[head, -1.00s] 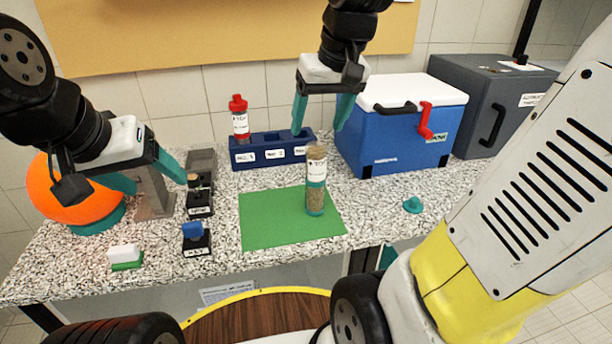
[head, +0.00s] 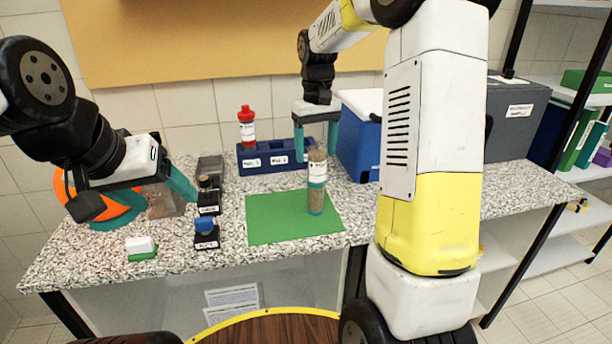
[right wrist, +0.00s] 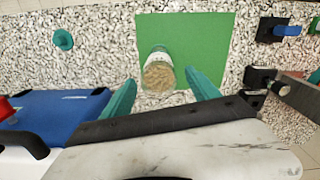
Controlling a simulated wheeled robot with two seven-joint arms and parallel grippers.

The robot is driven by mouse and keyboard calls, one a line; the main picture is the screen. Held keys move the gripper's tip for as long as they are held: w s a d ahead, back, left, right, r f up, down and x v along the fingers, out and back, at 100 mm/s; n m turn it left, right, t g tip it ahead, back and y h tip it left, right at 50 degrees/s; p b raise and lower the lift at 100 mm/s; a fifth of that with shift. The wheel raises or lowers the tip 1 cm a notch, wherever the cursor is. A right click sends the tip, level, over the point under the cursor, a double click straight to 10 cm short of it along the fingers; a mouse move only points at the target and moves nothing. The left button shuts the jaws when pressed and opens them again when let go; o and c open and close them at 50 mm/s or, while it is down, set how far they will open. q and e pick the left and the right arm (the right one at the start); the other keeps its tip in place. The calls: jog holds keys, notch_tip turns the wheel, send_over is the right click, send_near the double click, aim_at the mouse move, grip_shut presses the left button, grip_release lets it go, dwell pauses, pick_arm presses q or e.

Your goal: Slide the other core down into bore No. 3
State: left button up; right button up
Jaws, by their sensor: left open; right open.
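A clear core tube (head: 317,196) with brown filling, a white label and a teal lower band stands upright on the green mat (head: 268,222). It also shows in the right wrist view (right wrist: 158,72), seen from above. The rack's right end is partly hidden by my right gripper. My right gripper (head: 316,150) is open and empty, behind the tube in the head view; its fingers flank the tube in the right wrist view. My left gripper (head: 165,200) is open and empty over the left bench.
A blue cooler (head: 358,140) stands right of the rack, partly hidden by my right arm. Small black holders (head: 207,234), a white-and-green block (head: 141,246) and an orange round object (head: 70,200) stand left. A teal cap (right wrist: 63,40) lies on the bench.

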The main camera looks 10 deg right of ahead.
aim_at(317, 162)
jog(key=f, duration=0.4)
jog(key=shift+s+d, duration=0.1)
jog(key=shift+s, duration=0.15)
grip_shut()
